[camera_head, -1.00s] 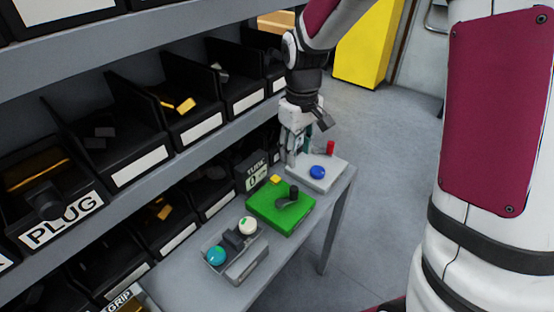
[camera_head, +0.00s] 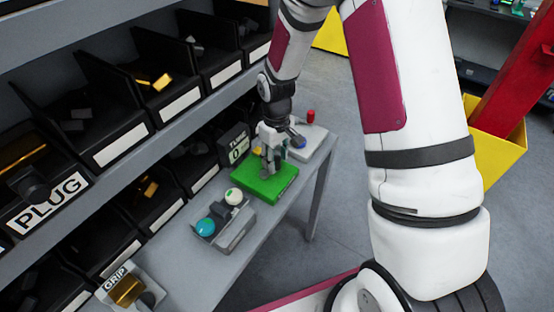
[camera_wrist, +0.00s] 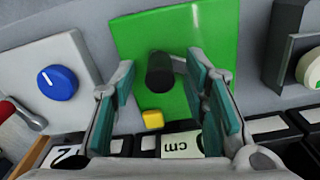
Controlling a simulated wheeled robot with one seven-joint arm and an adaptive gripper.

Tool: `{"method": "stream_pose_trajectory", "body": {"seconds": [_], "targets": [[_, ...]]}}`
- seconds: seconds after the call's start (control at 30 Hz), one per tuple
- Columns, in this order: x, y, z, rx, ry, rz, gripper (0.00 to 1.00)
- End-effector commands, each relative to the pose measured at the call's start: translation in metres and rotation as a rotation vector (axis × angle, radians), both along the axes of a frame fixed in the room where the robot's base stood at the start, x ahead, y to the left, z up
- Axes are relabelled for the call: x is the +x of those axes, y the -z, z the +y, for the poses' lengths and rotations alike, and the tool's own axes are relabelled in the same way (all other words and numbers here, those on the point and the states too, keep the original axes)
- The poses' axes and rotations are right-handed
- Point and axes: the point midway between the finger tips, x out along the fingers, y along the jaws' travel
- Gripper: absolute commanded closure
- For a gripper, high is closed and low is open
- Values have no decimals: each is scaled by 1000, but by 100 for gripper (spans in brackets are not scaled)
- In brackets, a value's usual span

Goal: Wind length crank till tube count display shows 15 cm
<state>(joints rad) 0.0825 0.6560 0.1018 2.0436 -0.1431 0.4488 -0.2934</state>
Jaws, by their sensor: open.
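The green crank box (camera_head: 284,185) stands on the bench, and its green face (camera_wrist: 205,25) also fills the middle of the wrist view. Its black crank knob (camera_wrist: 160,70) points up between my fingers. My gripper (camera_head: 272,170) is open above the box, pointing down, and hides the crank in the head view. In the wrist view my gripper's teal finger pads (camera_wrist: 162,95) stand apart on both sides of the knob, with no clear grip on it. The tube count display (camera_head: 236,146) behind the box appears to read 0; its "cm" label (camera_wrist: 183,146) is partly covered by my gripper.
A yellow block (camera_wrist: 153,119) sits at the green box's edge. To the right is a grey box with a blue knob (camera_wrist: 57,82) and red lever (camera_head: 311,117). To the left is a grey box (camera_head: 238,236) with teal and white knobs. Shelf bins line the back.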

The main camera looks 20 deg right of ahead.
Motion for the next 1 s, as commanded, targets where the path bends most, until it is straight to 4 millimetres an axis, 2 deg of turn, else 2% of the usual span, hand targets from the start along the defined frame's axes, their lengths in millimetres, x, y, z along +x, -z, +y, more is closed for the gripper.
{"method": "stream_pose_trajectory", "body": {"seconds": [0.2,0.43,0.47,0.63,1.0], "targets": [[0,11,0,0,0,0,59],[0,12,0,0,0,0,59],[0,12,0,0,0,0,61],[0,11,0,0,0,0,100],[-1,11,0,0,27,0,100]]}}
